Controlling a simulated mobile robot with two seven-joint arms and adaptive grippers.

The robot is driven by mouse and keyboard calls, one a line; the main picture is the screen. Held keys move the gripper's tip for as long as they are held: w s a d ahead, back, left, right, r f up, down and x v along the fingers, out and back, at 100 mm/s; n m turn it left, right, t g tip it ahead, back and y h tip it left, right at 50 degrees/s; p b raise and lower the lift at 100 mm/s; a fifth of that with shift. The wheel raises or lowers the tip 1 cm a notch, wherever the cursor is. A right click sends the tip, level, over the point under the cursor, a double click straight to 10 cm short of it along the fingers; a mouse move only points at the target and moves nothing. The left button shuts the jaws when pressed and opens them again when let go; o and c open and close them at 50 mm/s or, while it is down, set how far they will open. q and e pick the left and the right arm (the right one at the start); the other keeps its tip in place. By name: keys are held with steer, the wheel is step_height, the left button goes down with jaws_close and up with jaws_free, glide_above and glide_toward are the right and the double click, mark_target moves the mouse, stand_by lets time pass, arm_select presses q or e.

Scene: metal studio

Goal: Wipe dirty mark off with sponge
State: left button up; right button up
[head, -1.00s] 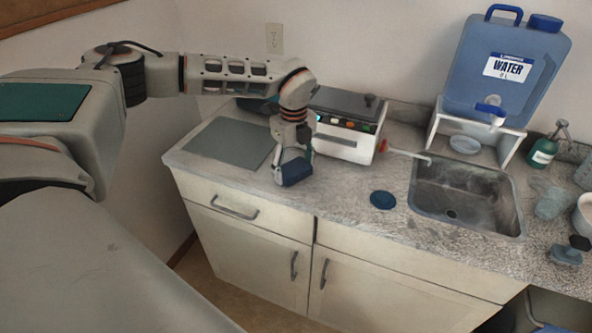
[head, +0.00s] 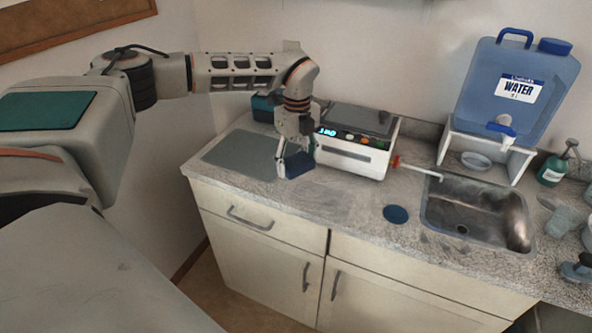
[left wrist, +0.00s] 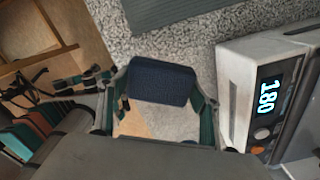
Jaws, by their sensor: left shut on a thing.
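My left gripper (head: 296,158) is shut on a dark blue sponge (head: 299,165). In the head view the sponge is low over the speckled counter (head: 345,205), between the grey mat and the white device. In the left wrist view the sponge (left wrist: 162,82) sits between the fingertips of the left gripper (left wrist: 160,90). I cannot tell whether it touches the counter. Faint grey smudges (head: 436,243) show on the counter in front of the sink; I cannot tell whether they are the dirty mark. My right gripper is not in view.
A white device (head: 352,158) with a lit display stands close to the right of the gripper. A grey mat (head: 236,157) lies left. A blue disc (head: 396,214) lies by the sink (head: 475,218). A blue water container (head: 515,95) stands behind it. Counter in front of the device is clear.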

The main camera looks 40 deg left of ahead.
arm_select(q)
steer(key=shift+d+r, duration=0.1)
steer(key=shift+r, duration=1.05)
